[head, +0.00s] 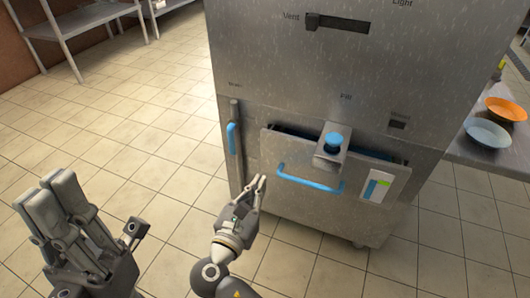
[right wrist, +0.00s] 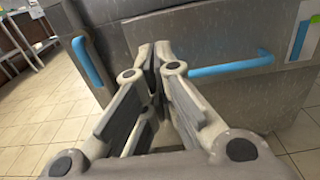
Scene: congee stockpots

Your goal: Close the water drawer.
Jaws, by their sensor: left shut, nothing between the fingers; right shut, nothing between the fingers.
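The water drawer (head: 320,205) is a grey metal drawer front low in a steel cabinet. It stands out from the cabinet, with a dark gap along its top edge, so it is partly open. Its blue bar handle (head: 310,179) also shows in the right wrist view (right wrist: 230,66). My right gripper (head: 259,182) is shut and empty, just left of the handle in the head view. Whether it touches the drawer front I cannot tell. My left gripper (head: 50,190) is shut and empty at the lower left, well away from the drawer.
The steel cabinet (head: 350,75) has a blue knob (head: 333,140) above the drawer and a vertical blue handle (head: 231,138) to its left. A side counter (head: 475,155) holds an orange plate (head: 506,109) and a pale blue plate (head: 488,133).

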